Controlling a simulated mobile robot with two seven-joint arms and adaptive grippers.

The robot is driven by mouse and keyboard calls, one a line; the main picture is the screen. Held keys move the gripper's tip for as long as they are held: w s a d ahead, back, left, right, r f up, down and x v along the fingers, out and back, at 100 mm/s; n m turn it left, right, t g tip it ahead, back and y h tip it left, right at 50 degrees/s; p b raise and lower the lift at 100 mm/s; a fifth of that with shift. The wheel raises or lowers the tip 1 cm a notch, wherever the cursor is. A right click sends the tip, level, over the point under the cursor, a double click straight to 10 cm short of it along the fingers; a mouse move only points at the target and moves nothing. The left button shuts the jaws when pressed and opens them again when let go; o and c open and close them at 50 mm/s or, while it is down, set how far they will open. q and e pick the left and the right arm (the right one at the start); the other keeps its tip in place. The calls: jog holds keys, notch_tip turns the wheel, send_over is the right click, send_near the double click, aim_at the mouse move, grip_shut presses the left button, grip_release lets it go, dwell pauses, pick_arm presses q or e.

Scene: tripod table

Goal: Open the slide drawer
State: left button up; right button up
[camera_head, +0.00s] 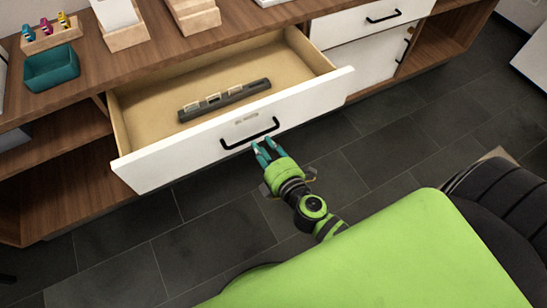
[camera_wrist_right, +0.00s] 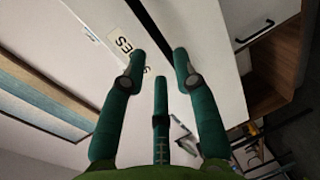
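The slide drawer (camera_head: 180,155) is pulled well out of the wooden cabinet in the head view, its white front standing clear of the cabinet. Its black bar handle (camera_head: 250,134) is on the front, below a small label. A dark rack with pale pieces (camera_head: 224,99) lies inside. My right gripper (camera_head: 264,146) has its teal fingers just in front of and below the handle, apart and with nothing visibly held. In the right wrist view the fingers (camera_wrist_right: 160,62) are spread near the label (camera_wrist_right: 124,42). My left gripper is in neither view.
A teal bin (camera_head: 51,68), a rack of coloured items (camera_head: 45,38) and wooden holders stand on the cabinet top. A shut white drawer (camera_head: 345,24) is to the right, open shelves lie at both sides. The tiled floor (camera_head: 215,235) in front is clear.

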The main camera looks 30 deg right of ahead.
jog(key=v, duration=0.6)
dwell(0.4)
jog(key=s+d+f+m+g+p, duration=0.15)
jog(key=s+f+m+g, duration=0.3)
jog(key=f, duration=0.65)
jog(key=s+d+f+m+g+p, duration=0.1)
jog(key=s+f+m+g+p, duration=0.3)
jog(key=f, duration=0.7)
jog(key=s+d+f+m+g+p, duration=0.1)
jog(key=s+f+m+g, duration=0.2)
jog(key=s, duration=0.8)
jog(key=s+d+f+m+g+p, duration=0.1)
jog(key=s+f+m+g, duration=0.2)
jog(key=s+f, duration=0.4)
jog(key=s+m, duration=0.1)
jog(key=s, duration=0.2)
jog(key=shift+s+d+f+h, duration=0.3)
jog(key=shift+s+f, duration=0.05)
jog(key=shift+m, duration=0.25)
